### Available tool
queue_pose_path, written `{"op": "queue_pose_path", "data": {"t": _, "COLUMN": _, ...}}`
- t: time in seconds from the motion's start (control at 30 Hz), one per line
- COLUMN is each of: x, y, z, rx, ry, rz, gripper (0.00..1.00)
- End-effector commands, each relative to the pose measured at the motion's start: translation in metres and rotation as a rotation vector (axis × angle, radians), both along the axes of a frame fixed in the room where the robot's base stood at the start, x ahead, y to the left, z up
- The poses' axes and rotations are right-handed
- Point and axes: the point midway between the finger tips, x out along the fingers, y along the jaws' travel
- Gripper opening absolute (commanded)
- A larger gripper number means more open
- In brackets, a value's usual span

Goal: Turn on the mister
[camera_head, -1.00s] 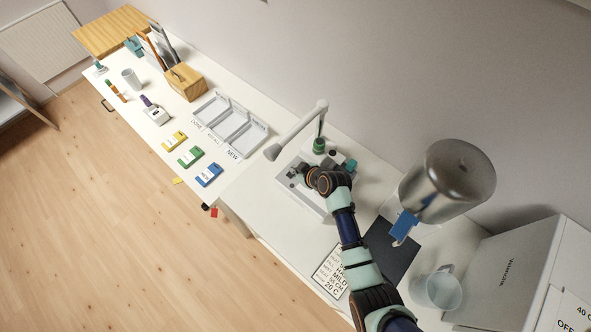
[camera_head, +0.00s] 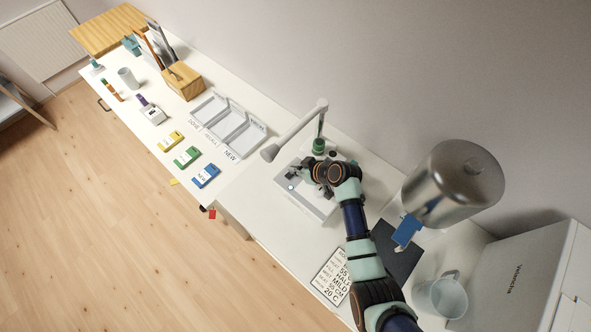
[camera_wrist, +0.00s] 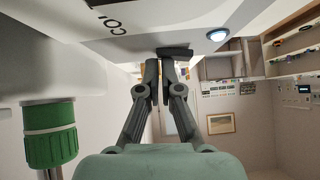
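The mister seems to be the white unit (camera_head: 296,203) under a bent pipe on the counter; it carries a green-collared part (camera_head: 319,146). A round lamp on it glows pale blue-white in the head view (camera_head: 291,187) and in the wrist view (camera_wrist: 217,35). My gripper (camera_wrist: 164,64) has its two fingers together with nothing between them. Its fingertips are at a dark bar (camera_wrist: 176,52) on the unit's face; I cannot tell whether they touch it. My wrist hides part of the unit in the head view.
A steel cylinder (camera_head: 455,180) with a blue tag hangs right of my arm. A glass mug (camera_head: 441,294), a dark mat (camera_head: 396,252) and a printed card (camera_head: 331,277) lie near my arm. Trays (camera_head: 228,125) and coloured boxes (camera_head: 187,156) stand to the left.

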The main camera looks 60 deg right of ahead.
Motion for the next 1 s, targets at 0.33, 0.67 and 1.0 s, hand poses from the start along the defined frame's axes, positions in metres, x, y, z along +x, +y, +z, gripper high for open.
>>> {"op": "queue_pose_path", "data": {"t": 0.33, "x": 0.0, "y": 0.021, "z": -0.012, "rx": 0.019, "ry": 0.023, "rz": 0.006, "gripper": 0.0}}
{"op": "queue_pose_path", "data": {"t": 0.67, "x": 0.003, "y": 0.015, "z": 0.028, "rx": 0.005, "ry": 0.016, "rz": 0.008, "gripper": 0.0}}
{"op": "queue_pose_path", "data": {"t": 1.0, "x": -0.048, "y": 0.015, "z": 0.091, "rx": -0.008, "ry": 0.009, "rz": 0.002, "gripper": 0.0}}
